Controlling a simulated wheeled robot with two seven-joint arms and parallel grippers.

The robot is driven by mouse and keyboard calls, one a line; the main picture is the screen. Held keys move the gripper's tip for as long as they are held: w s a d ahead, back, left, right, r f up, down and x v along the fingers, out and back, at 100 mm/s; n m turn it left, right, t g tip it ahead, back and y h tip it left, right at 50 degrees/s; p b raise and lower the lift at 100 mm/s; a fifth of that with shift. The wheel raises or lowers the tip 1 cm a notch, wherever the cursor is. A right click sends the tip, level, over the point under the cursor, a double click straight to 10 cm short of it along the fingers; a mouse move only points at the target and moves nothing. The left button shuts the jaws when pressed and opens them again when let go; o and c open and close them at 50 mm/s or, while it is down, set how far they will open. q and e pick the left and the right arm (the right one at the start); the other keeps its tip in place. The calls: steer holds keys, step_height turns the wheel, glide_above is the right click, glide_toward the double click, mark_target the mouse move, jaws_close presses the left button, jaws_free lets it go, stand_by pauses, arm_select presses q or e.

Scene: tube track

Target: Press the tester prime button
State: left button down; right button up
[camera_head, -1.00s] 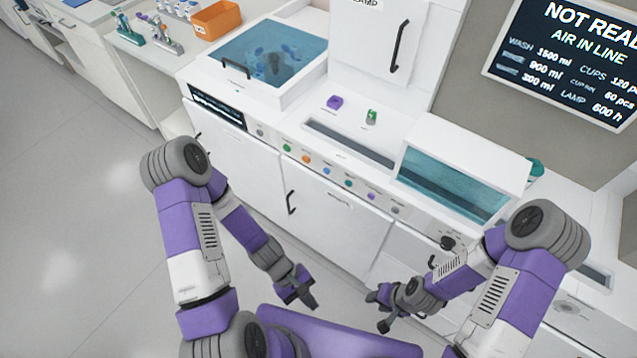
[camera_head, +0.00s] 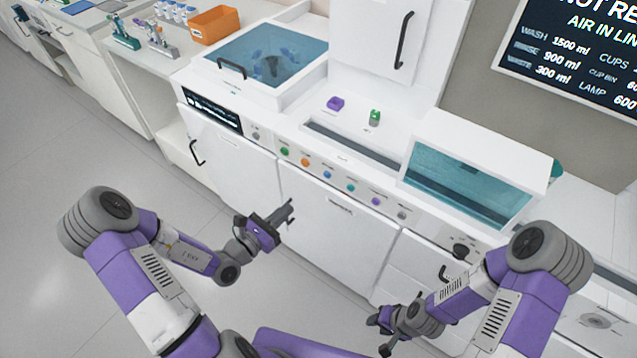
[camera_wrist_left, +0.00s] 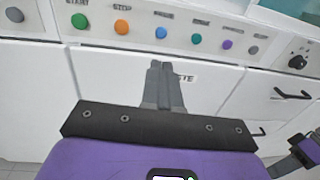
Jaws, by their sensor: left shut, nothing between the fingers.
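The tester's button row runs along the white front panel. In the left wrist view it shows a green button (camera_wrist_left: 79,21) labelled START, an orange one (camera_wrist_left: 121,26) labelled STOP, then blue (camera_wrist_left: 161,32), teal (camera_wrist_left: 197,38), purple (camera_wrist_left: 227,44) and grey (camera_wrist_left: 253,49) buttons. The labels past STOP are too small to read, so I cannot tell which is prime. My left gripper (camera_head: 290,208) is shut and empty, in front of the white cabinet door and below the buttons, apart from them. My right gripper (camera_head: 380,334) is low at the right; its fingers are unclear.
A wall screen (camera_head: 575,45) lists wash, rinse and waste volumes. A teal-windowed cover (camera_head: 470,185) stands right of the buttons. Door handles (camera_head: 196,152) and a black knob (camera_head: 461,251) stick out from the front. The floor at the left is free.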

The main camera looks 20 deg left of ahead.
mark_target(325, 175)
arm_select(q)
steer(key=shift+d, duration=0.1)
